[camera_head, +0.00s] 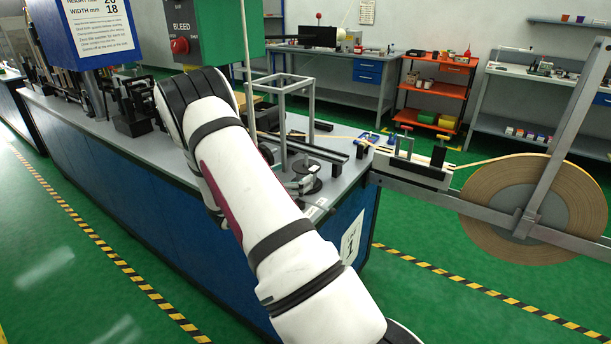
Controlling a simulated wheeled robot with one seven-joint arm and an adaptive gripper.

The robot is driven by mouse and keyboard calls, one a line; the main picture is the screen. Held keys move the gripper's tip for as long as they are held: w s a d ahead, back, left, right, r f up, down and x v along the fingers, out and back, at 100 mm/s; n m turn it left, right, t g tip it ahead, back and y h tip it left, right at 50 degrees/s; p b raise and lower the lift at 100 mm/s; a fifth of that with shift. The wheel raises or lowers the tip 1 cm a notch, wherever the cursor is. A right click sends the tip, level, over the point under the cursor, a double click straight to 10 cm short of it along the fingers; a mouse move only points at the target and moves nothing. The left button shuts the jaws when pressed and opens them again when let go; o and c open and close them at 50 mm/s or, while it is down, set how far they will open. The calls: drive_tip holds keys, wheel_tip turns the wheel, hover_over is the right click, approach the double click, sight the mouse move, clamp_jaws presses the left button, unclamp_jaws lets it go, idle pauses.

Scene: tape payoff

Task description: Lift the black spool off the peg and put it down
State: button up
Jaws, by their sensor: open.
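A small dark round piece (306,184) lies low on the grey bench near its right end, under and beside a grey metal frame. My white arm crosses the middle of the view from the lower right up to a bend at the upper left. My gripper is hidden behind the arm, so its place relative to the spool does not show.
The bench (181,168) holds an upright open metal frame (282,118) and dark rails. A large tan tape reel (480,192) hangs on a grey arm at the right, its tape running to the bench end. Green floor is open in front.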

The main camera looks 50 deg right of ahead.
sight(303, 168)
drive_tip(key=shift+s+d, duration=0.2)
drive_tip(key=shift+d, duration=1.25)
drive_tip(key=shift+s+d, duration=0.15)
drive_tip(key=shift+d, duration=1.25)
drive_tip(key=c, duration=1.6)
